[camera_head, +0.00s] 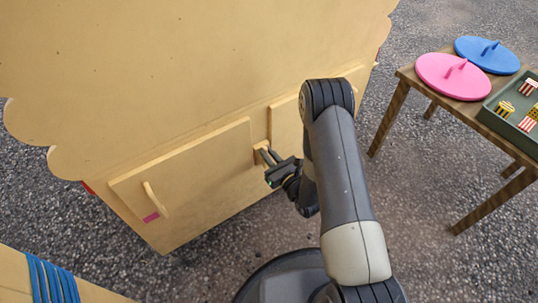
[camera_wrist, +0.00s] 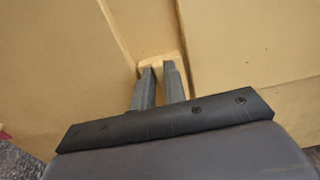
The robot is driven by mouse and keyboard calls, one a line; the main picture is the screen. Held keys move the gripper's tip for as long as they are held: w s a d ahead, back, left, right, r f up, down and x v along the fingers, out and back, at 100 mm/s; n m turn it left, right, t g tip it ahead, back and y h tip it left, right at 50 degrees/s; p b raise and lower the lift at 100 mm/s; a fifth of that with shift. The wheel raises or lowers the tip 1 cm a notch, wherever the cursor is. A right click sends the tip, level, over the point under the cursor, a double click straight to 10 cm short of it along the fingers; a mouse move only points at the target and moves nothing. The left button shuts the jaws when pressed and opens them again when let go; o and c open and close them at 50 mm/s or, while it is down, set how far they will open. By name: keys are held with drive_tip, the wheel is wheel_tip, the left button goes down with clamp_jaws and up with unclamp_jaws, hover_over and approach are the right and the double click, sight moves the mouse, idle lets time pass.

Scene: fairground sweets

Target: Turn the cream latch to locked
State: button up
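The cream latch (camera_head: 257,157) sits on the front of the tan stall, in the strip between two door panels. It is mostly hidden by my gripper (camera_head: 263,153), so its turned position is not clear. In the wrist view, pale cream edges of the latch (camera_wrist: 160,61) show around the fingertips. My gripper (camera_wrist: 158,68) is at the latch, its two dark fingers a small gap apart. I cannot tell whether the fingers press on the latch or only stand around it.
The left door panel (camera_head: 190,175) has a cream handle (camera_head: 155,199) and a pink patch (camera_head: 151,217). A wooden table (camera_head: 410,76) at right bears a pink lid (camera_head: 440,78), a blue lid (camera_head: 490,58) and a green tray (camera_head: 498,128). Blue-striped furniture (camera_head: 50,282) stands at lower left.

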sight(272, 147)
clamp_jaws()
drive_tip(key=d+m, duration=0.1)
drive_tip(key=m, duration=0.3)
drive_tip(key=w+d+f+m+b, duration=0.1)
drive_tip(key=m, duration=0.3)
drive_tip(key=w+d+f+m+b, duration=0.1)
drive_tip(key=m, duration=0.3)
drive_tip(key=shift+f+m, duration=0.25)
drive_tip(key=shift+m, duration=0.15)
drive_tip(key=shift+w+d+f+m, duration=0.1)
drive_tip(key=shift+f+m, duration=0.15)
drive_tip(key=shift+m, duration=0.6)
drive_tip(key=shift+w+d+f+m, duration=0.1)
drive_tip(key=shift+f+m, duration=0.2)
drive_tip(key=shift+m, duration=0.6)
drive_tip(key=shift+f+m, duration=0.25)
drive_tip(key=shift+m, duration=0.6)
